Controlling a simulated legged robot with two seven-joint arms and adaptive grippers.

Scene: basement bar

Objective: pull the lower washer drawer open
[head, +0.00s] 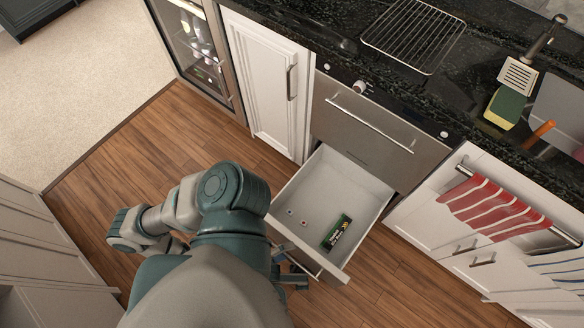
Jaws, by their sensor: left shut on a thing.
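The lower washer drawer (313,172) stands pulled well out below the shut steel upper drawer (362,130). Its white inside shows a green packet and small round bits on the floor. My left gripper (291,274) is at the outer side of the drawer's front panel, shut on the drawer handle (299,255). My own arm hides part of the front panel and much of the grip. My right gripper is not in view.
A white cabinet (268,88) and a glass-door cooler (196,50) stand left of the drawers. A white cabinet with a towel rail (520,212) and striped towels stands right. The dark counter (330,40) runs above. Wooden floor (400,275) is clear right of the drawer.

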